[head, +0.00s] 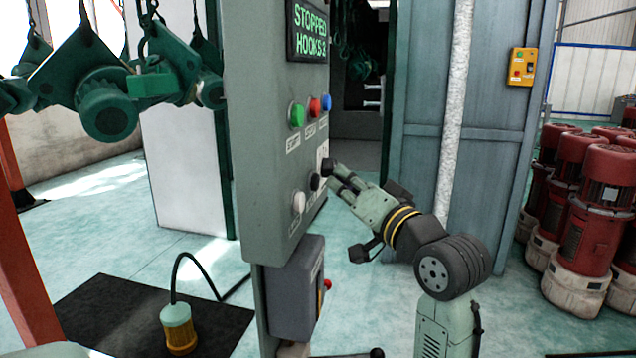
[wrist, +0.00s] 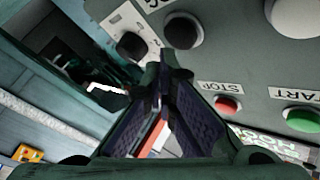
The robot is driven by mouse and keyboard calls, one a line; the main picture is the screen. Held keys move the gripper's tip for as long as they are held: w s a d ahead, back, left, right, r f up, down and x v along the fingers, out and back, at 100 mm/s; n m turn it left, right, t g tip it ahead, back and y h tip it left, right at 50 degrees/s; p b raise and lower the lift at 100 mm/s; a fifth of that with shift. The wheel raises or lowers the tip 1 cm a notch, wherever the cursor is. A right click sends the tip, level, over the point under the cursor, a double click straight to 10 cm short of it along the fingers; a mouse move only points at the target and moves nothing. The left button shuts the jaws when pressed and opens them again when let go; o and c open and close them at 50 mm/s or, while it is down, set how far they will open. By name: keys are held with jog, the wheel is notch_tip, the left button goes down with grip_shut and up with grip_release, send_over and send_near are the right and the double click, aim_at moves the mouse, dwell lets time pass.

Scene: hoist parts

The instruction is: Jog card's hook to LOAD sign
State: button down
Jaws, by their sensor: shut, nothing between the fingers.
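My gripper (head: 334,174) is shut and empty, with its fingertips close to the lower part of a grey control panel (head: 262,130); I cannot tell whether they touch it. In the wrist view my gripper (wrist: 165,72) points at a black button (wrist: 183,30). A second black knob (wrist: 131,45) sits on a white plate beside it, and a large white button (wrist: 293,15) is at the upper right. The panel display (head: 310,32) reads STOPPED and HOOKS with a digit. Green hoist parts (head: 108,105) hang from chains at the left. I see no card and no LOAD sign.
Green (head: 297,115), red (head: 315,107) and blue (head: 326,102) buttons are higher on the panel. A grey box (head: 296,288) with a red knob is below. Red motors (head: 590,205) stand at the right.

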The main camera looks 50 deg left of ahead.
jog(key=shift+w, duration=0.1)
jog(key=d, duration=0.1)
jog(key=w+d, duration=0.1)
jog(key=d, duration=0.1)
jog(key=w+d, duration=0.1)
jog(key=shift+w+d, duration=0.15)
jog(key=shift+w, duration=0.1)
dwell(1.0)
